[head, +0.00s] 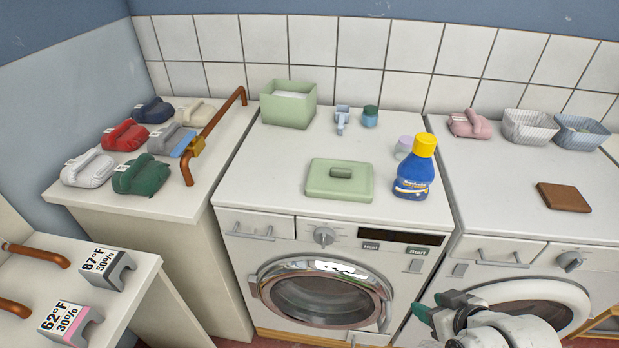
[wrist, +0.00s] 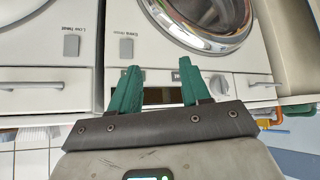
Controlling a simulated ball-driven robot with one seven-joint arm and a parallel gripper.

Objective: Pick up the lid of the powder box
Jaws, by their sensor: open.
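The light green lid (head: 324,184) of the powder box lies flat on top of the middle washing machine, near its front edge. It has a darker green handle (head: 340,173) on top. The open green powder box (head: 288,105) stands behind it near the tiled wall, with white powder inside. My gripper (head: 436,306) is at the lower right, in front of the machines and below their tops, well away from the lid. In the wrist view its two green fingers (wrist: 158,86) are apart with nothing between them. The lid does not show in the wrist view.
A blue bottle with a yellow cap (head: 414,170) stands just right of the lid, with a pale purple cup (head: 403,147) behind it. A small teal jar (head: 370,117) stands farther back. A brown block (head: 563,197) lies on the right machine. The area left of the lid is clear.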

